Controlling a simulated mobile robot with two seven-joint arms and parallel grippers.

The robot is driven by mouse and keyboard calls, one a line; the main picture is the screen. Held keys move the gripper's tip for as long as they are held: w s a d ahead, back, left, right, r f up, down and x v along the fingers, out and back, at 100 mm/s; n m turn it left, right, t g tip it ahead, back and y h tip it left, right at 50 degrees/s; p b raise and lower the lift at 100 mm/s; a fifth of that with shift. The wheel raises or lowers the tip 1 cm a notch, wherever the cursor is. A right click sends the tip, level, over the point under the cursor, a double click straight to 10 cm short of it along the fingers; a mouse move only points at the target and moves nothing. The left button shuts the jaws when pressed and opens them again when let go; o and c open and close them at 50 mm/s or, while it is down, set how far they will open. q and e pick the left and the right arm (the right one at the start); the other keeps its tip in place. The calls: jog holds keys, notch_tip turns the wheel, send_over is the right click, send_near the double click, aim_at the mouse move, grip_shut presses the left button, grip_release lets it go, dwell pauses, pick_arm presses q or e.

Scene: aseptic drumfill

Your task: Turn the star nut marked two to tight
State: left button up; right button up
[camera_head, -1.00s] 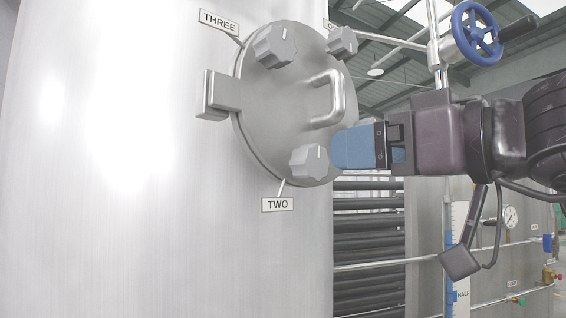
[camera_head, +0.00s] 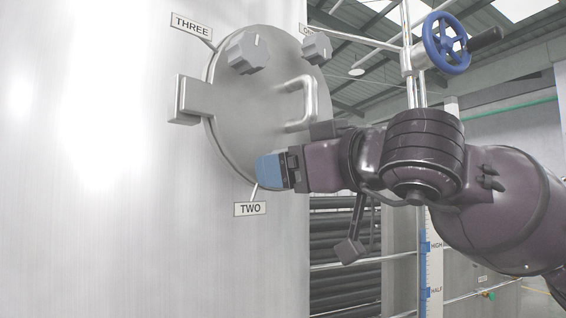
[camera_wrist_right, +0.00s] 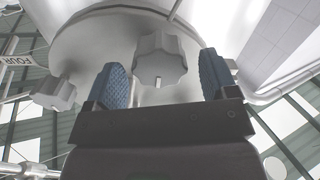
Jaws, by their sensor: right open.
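A round steel hatch lid (camera_head: 238,115) is on the big tank. The label TWO (camera_head: 250,209) hangs at its lower edge. My right gripper (camera_head: 268,170), with blue finger pads, covers the nut at that label in the head view. In the right wrist view a grey star nut (camera_wrist_right: 160,58) with a pale mark on its near edge sits between the two open blue fingers, with a gap on each side. I take it as star nut two from the gripper's place by the label. My left gripper is not in view.
Another star nut (camera_head: 247,52) is near the label THREE (camera_head: 192,26), and one (camera_head: 317,47) is at the lid's upper right. A handle (camera_head: 304,105) and a hinge block (camera_head: 196,98) stick out. The wrist view shows another nut (camera_wrist_right: 53,93) near a FOUR label.

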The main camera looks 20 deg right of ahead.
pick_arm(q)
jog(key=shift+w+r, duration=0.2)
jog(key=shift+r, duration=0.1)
pick_arm(e)
jog(key=shift+x, duration=1.05)
jog(key=shift+c, duration=0.3)
